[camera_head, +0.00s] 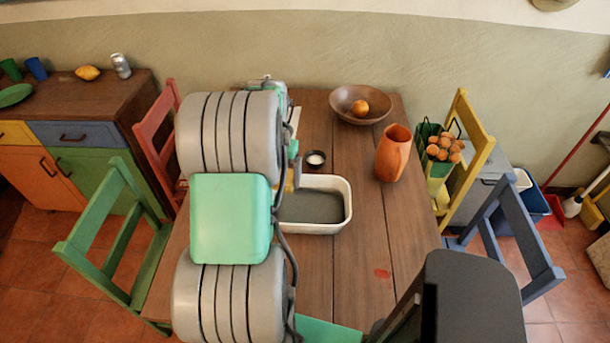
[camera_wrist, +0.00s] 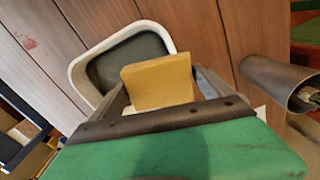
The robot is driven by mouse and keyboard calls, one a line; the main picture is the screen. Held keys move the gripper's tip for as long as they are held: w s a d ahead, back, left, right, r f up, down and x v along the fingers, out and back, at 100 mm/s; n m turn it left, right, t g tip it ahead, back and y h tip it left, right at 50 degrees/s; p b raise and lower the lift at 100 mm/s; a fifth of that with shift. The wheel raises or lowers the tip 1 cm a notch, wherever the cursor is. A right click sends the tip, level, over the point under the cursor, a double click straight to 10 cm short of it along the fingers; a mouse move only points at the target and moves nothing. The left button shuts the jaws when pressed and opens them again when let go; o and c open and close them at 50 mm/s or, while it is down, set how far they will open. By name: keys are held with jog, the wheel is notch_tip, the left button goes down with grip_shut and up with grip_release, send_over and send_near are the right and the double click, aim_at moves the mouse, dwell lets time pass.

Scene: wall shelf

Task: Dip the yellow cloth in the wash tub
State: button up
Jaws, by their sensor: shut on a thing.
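The wash tub (camera_head: 346,221) is a white rectangular basin with grey water, standing on the wooden table. It also shows in the wrist view (camera_wrist: 77,75). The yellow cloth (camera_wrist: 158,82) is a flat folded piece between my gripper's two fingers (camera_wrist: 165,95), which are shut on it. In the wrist view the cloth overlaps the near side of the tub; I cannot tell its height above the water. In the head view a small yellow edge of the cloth (camera_head: 289,180) shows at the tub's back left, and my arm hides the gripper and the tub's left part.
A small dark bowl with white contents (camera_head: 316,159) stands behind the tub. A clay vase (camera_head: 393,153) and a wooden bowl (camera_head: 345,109) with an orange are farther right and back. The table's right front is mostly clear, with a red spot (camera_head: 382,273). Chairs surround the table.

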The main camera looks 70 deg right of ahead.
jog(key=s+d+f+m, duration=0.1)
jog(key=s+d+m, duration=0.2)
jog(key=s, duration=0.5)
jog(key=b, duration=0.6)
send_over(309, 212)
notch_tip(309, 212, down, 10)
jog(key=shift+d+f, duration=0.1)
jog(key=shift+f, duration=0.05)
jog(key=shift+f+b, duration=1.05)
jog(key=shift+f, duration=0.5)
jog(key=shift+f, duration=0.15)
dwell(1.3)
notch_tip(309, 212, up, 13)
jog(key=p, duration=0.8)
dwell(1.0)
